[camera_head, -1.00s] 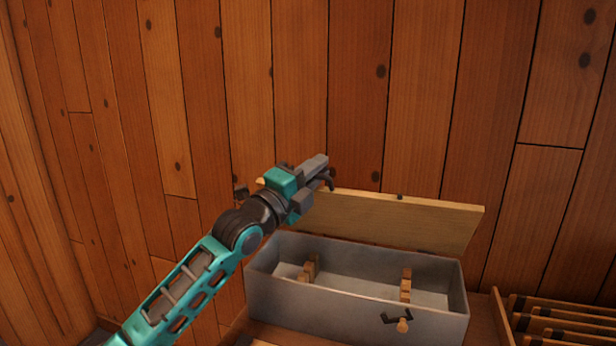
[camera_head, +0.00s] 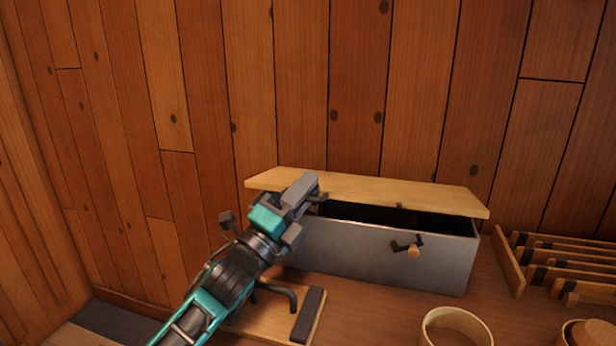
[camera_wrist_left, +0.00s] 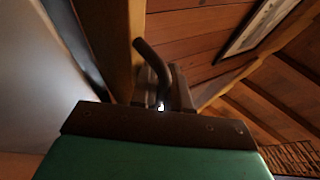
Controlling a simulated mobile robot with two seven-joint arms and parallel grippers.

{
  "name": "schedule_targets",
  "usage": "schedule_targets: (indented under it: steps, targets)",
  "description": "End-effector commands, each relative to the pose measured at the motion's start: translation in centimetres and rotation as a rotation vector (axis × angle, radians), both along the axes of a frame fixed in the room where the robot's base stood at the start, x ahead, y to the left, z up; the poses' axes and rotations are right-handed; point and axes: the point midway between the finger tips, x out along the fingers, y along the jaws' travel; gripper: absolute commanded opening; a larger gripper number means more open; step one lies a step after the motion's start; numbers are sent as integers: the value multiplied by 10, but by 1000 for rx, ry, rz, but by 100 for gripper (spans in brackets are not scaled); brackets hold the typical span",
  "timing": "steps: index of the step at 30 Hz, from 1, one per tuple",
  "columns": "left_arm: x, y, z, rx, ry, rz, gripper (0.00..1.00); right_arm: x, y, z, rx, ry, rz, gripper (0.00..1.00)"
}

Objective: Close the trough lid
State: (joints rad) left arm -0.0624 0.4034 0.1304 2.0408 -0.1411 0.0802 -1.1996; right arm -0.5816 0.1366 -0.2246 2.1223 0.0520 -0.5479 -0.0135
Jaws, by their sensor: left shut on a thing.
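The grey trough (camera_head: 372,252) stands on the wooden bench against the plank wall. Its pale wooden lid (camera_head: 390,190) is hinged at the back and tilted partly down, with a dark gap between it and the trough's front rim. My left gripper (camera_head: 314,190) is shut on the lid near its left front corner. In the left wrist view, a strip of the lid's wood (camera_wrist_left: 124,40) runs beside the fingers and the grey trough (camera_wrist_left: 40,70) fills the left. The fingers partly hide the grip. The trough's inside is in shadow. My right gripper is not in view.
A dark latch with a wooden knob (camera_head: 413,251) sits on the trough's front. A slatted wooden rack (camera_head: 570,262) stands to the right. A pale ring (camera_head: 456,322) lies in front, and a board with a dark bar (camera_head: 308,315) lies below my arm.

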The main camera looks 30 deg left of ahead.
Motion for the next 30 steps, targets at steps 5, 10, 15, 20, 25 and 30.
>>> schedule_targets:
  steps: [5, 10, 15, 20, 25, 30]
  targets:
    - [-7, -3, -6, 8, -21, -5, 0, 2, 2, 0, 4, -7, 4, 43]
    - [-8, -4, -11, 10, -19, -5, 0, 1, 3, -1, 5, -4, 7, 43]
    - [-9, -4, -13, 12, -17, -5, 0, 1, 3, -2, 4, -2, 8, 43]
    - [-9, -5, -13, 13, -16, -5, 0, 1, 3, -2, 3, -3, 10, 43]
    - [-8, -5, -14, 13, -14, -5, 20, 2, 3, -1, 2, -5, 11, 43]
    - [-8, -5, -15, 13, -12, -4, 20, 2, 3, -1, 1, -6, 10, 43]
